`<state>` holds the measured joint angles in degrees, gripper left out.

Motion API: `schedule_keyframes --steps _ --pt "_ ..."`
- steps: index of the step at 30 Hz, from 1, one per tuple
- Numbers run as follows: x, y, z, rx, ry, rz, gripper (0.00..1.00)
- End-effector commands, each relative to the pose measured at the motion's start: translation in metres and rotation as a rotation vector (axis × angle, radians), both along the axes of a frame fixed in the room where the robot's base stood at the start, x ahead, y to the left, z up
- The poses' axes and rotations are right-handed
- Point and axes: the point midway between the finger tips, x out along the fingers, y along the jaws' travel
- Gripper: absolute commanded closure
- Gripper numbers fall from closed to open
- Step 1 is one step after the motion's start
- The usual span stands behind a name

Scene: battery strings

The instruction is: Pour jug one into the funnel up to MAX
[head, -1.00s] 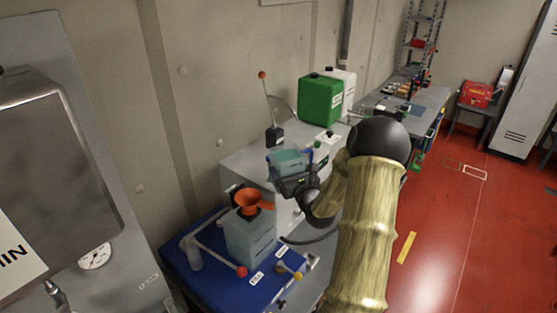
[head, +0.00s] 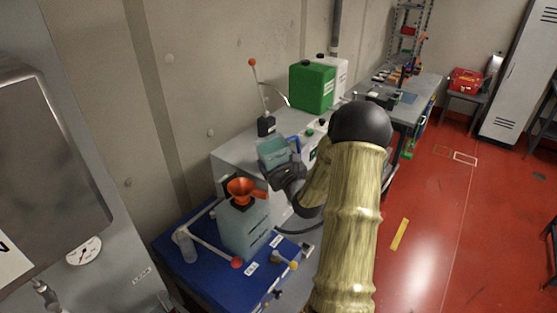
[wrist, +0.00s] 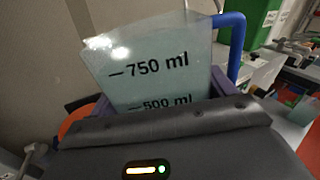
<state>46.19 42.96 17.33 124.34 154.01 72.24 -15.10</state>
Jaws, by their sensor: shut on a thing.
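The jug (head: 274,152) is clear with a blue handle and holds pale teal liquid. In the wrist view the jug (wrist: 155,65) shows 750 ml and 500 ml marks and looks tilted. My gripper (head: 287,172) is shut on the jug and holds it up, behind and to the right of the funnel. The orange funnel (head: 241,188) sits on top of a pale grey-green battery cell (head: 244,228). An orange edge (wrist: 76,122) shows at the lower left in the wrist view. The MAX mark and the level in the cell cannot be read.
The cell stands on a blue mat (head: 205,265) with a red-knobbed rod (head: 236,262), a clear cylinder (head: 186,246) and a yellow-topped item (head: 293,265). A grey cabinet (head: 232,152) stands behind, with a green canister (head: 312,88) and an upright red-knobbed lever (head: 257,90).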

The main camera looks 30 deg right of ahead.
Motion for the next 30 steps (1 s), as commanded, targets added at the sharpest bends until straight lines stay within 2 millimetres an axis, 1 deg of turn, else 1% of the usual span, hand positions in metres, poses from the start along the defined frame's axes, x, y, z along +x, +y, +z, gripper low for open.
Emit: schedule_keyframes --steps 1,6,8,17,30 --pt "0.002 0.005 -0.002 -0.034 -0.002 0.006 0.55" --pt "0.004 0.017 -0.010 -0.142 0.013 0.010 0.55" --pt "0.004 0.016 -0.006 -0.135 0.012 0.009 0.55" --pt "0.004 0.015 -0.007 -0.154 0.013 0.007 0.55" --pt "0.003 0.014 -0.007 -0.230 0.024 0.006 0.55"
